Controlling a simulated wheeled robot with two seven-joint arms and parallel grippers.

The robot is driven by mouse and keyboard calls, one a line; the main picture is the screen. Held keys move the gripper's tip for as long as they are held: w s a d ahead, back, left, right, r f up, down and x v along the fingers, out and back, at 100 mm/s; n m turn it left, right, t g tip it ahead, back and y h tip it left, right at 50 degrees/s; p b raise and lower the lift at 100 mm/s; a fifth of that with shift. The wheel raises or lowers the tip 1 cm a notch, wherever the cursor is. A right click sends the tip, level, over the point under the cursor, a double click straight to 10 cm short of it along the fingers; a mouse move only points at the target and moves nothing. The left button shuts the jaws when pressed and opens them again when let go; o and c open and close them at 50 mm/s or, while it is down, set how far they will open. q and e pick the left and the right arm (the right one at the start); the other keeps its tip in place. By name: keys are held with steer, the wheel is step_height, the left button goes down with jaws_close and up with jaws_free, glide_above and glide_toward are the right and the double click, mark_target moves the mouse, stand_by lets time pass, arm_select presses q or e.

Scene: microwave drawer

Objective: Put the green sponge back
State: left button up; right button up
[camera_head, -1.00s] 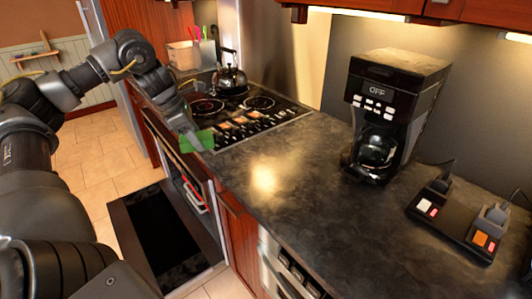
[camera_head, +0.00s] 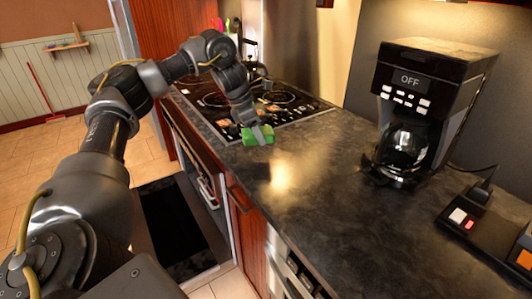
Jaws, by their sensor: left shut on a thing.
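The green sponge (camera_head: 257,135) is at the front right corner of the stove, over the dark counter (camera_head: 310,185). My left gripper (camera_head: 256,127) is shut on the sponge from above. I cannot tell whether the sponge touches the counter or hangs just over it. My right gripper is not in view.
A coffee maker (camera_head: 430,110) stands at the right on the counter. A dark device with lit buttons (camera_head: 475,222) lies at the right edge. The stove (camera_head: 292,104) is behind the sponge. The counter between sponge and coffee maker is clear.

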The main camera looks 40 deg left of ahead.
mark_target(270, 154)
arm_select(q)
steer(key=shift+w+d+f, duration=0.25)
steer(key=shift+w+f, duration=0.15)
steer(key=shift+f, duration=0.25)
steer(key=shift+w+d+f, duration=0.1)
steer(key=shift+w+f, duration=0.05)
steer(key=shift+w, duration=0.1)
steer(key=shift+w+d+f, duration=0.1)
steer(key=shift+w+f, duration=0.05)
steer(key=shift+f, duration=0.05)
steer(key=shift+w+d+f, duration=0.1)
steer(key=shift+f, duration=0.05)
steer(key=f, duration=0.2)
steer(key=f+p, duration=0.1)
steer(key=shift+w+f, duration=0.25)
steer(key=shift+f, duration=0.1)
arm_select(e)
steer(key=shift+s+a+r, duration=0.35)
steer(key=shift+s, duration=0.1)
arm_select(q)
steer(key=shift+d+f, duration=0.1)
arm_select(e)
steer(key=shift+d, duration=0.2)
arm_select(q)
steer(key=o, duration=1)
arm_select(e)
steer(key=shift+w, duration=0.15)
